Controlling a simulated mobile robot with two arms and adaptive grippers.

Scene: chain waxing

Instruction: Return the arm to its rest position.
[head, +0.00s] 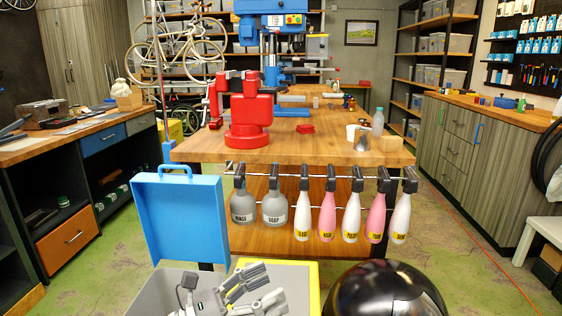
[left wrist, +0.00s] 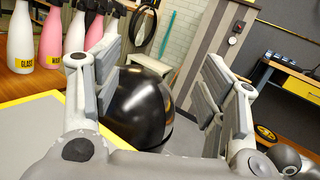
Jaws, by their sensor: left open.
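My left gripper (head: 273,283) is low in the head view, in front of the workbench. Its two fingers are spread apart and hold nothing. In the left wrist view the open fingers (left wrist: 160,65) stand wide apart on either side of the picture. My right gripper is in neither view.
A grey surface with a yellow edge (head: 312,275) lies by my left gripper. A blue panel with a handle (head: 181,225) stands left of it. Several bottles, one pink (head: 327,215), hang from a rail on the wooden workbench (head: 300,152). Green floor (head: 460,270) is open at right.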

